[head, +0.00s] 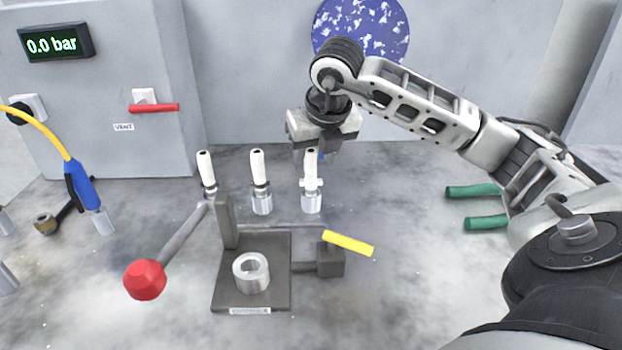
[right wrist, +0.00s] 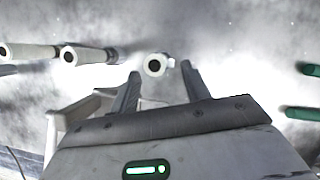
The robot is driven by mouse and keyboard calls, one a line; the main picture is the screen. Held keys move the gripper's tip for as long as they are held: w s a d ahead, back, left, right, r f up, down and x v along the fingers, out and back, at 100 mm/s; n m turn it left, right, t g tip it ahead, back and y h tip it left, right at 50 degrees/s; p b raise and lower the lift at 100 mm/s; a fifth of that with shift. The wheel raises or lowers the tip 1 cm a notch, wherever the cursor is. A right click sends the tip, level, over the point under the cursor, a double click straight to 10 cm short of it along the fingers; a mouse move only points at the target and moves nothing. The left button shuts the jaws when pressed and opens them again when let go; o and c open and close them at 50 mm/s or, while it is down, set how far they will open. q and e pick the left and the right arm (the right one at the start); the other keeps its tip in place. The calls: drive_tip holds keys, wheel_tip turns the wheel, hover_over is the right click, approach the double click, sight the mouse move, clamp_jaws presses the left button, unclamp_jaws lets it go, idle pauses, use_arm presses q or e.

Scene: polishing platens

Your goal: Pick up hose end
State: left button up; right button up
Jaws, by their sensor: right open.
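A yellow hose (head: 42,124) runs from a wall socket at the far left to a blue hose end (head: 82,185) with a silver metal tip. This hose end leans at the left of the bench, well apart from my right gripper. My right gripper (head: 311,153) points down, open, over the rightmost of three white-handled tools (head: 311,184). In the right wrist view the round top of a white handle (right wrist: 155,66) shows between the two fingertips (right wrist: 160,72), with nothing clamped. My left gripper is not in view.
A grey fixture (head: 222,284) with a metal ring (head: 251,273), a red-knobbed lever (head: 145,280) and a yellow handle (head: 348,243) stands mid-bench. Two green bars (head: 486,222) lie at right. A red valve handle (head: 154,108) and a 0.0 bar display (head: 54,43) are on the cabinet.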

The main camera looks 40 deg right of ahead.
sight(311, 179)
drive_tip(key=shift+p+x, duration=0.45)
drive_tip(key=shift+x, duration=2.3)
drive_tip(key=shift+s+a, duration=0.1)
clamp_jaws()
